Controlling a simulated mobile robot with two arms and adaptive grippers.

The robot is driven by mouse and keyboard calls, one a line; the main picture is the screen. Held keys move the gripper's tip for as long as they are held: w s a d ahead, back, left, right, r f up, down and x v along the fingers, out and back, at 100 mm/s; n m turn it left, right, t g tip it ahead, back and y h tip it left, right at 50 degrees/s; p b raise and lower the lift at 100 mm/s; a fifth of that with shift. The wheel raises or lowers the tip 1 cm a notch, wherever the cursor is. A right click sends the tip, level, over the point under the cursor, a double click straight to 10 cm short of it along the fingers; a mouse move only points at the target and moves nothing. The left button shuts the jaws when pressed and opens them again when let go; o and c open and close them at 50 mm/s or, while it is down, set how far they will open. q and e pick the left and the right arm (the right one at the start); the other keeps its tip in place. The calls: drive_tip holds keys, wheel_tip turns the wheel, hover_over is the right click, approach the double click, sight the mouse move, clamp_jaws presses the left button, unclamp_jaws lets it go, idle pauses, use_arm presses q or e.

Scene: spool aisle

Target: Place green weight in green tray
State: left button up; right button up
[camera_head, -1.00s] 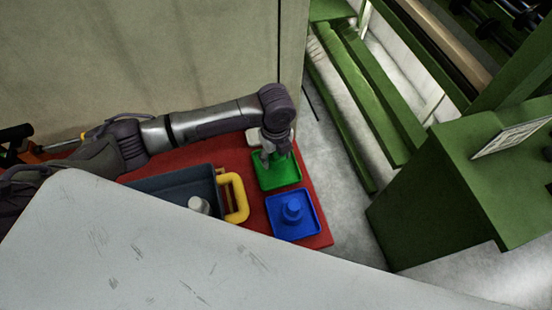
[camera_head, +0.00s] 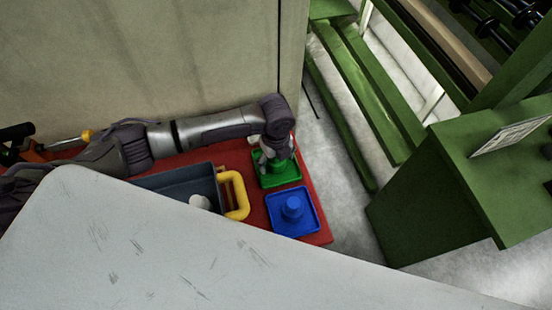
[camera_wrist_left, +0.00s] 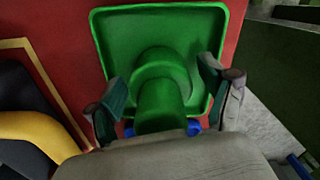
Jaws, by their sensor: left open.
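The green tray (camera_head: 290,181) lies on the red surface below my left gripper (camera_head: 275,155). The left wrist view shows the tray (camera_wrist_left: 112,35) from above with its raised rim. The green weight (camera_wrist_left: 160,95), a knob on a wider round base, is inside it. My left gripper (camera_wrist_left: 160,108) is open, with one finger on each side of the weight's knob. In the head view the weight is mostly hidden by the gripper. My right gripper is not in view.
A blue tray (camera_head: 312,222) with a blue weight (camera_head: 292,207) sits just in front of the green tray. A dark bin (camera_head: 165,180) with a yellow handle (camera_head: 238,195) stands to the left. A pale scratched surface (camera_head: 180,250) fills the foreground.

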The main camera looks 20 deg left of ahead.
use_arm(q)
drive_tip(key=shift+r, duration=0.1)
wheel_tip(320, 180, up, 12)
drive_tip(key=shift+r+b, duration=0.1)
drive_tip(key=shift+b, duration=0.5)
